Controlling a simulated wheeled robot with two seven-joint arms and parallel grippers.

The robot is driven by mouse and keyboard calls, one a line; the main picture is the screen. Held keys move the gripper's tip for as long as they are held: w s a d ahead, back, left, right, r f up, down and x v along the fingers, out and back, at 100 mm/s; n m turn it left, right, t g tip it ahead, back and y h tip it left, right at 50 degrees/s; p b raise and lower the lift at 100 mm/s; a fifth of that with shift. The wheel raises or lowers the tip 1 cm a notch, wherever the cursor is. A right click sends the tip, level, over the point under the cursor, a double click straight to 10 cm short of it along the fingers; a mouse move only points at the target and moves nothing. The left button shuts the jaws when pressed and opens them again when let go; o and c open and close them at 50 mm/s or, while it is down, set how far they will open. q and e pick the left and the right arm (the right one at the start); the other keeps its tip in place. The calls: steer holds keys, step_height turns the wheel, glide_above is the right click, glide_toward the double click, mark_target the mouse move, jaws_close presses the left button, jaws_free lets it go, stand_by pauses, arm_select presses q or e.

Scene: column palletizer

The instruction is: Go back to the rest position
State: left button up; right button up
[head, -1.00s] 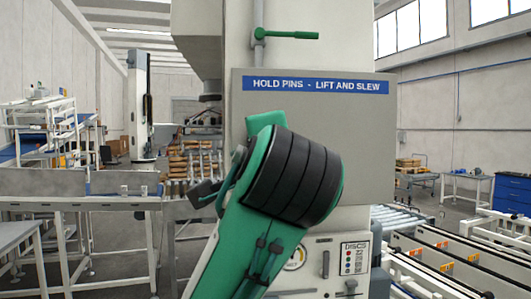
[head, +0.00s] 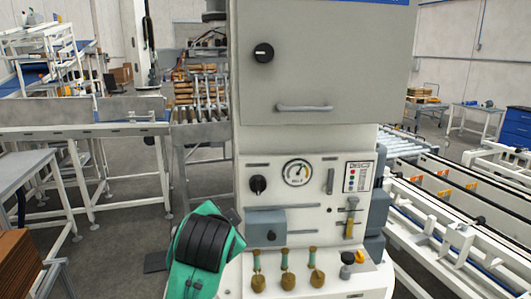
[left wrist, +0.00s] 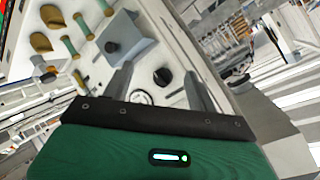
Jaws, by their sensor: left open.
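My left gripper (left wrist: 158,82) is open in the left wrist view. Its two grey fingers stand apart with nothing between them, in front of the machine's white panel (head: 225,285). In the head view a green and black part of my arm is at the bottom, left of the panel; the fingers cannot be made out there. My right gripper is in neither view.
The white column machine carries a gauge (head: 297,172), a black knob (head: 257,184), a grey-blue box (head: 266,222) and several brass-and-green pins (head: 287,282). Conveyor rails (head: 450,220) run at right. A brown stack (head: 18,268) is at lower left. Grey floor shows between.

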arm_select(q)
steer(key=s+a+f+n+g, duration=0.1)
steer(key=s+a+f+g, duration=0.15)
steer(key=s+f, duration=0.4)
steer(key=s+a+f+n+g, duration=0.1)
steer(key=s+a+f+n, duration=0.15)
steer(key=f, duration=0.75)
steer(key=s+a+f+n+g, duration=0.1)
steer(key=s+a+f, duration=0.3)
steer(key=f, duration=0.5)
steer(key=s+a+f+n+g, duration=0.25)
steer(key=s+f, duration=0.25)
steer(key=s, duration=0.6)
steer(key=s+a+f+n+g, duration=0.1)
steer(key=s+a+f+g, duration=0.3)
steer(key=s, duration=0.6)
step_height(320, 180, down, 31)
steer(key=d+t, duration=0.1)
steer(key=d, duration=0.1)
steer(key=s+a+f, duration=0.2)
steer(key=s+f, duration=0.7)
steer(key=f, duration=0.1)
steer(key=s+a+f+g, duration=0.1)
steer(key=s+a+f, duration=0.1)
steer(key=s+f, duration=0.8)
steer(key=shift+s+f+m, duration=0.2)
steer(key=shift+f+m, duration=0.1)
steer(key=shift+f, duration=0.15)
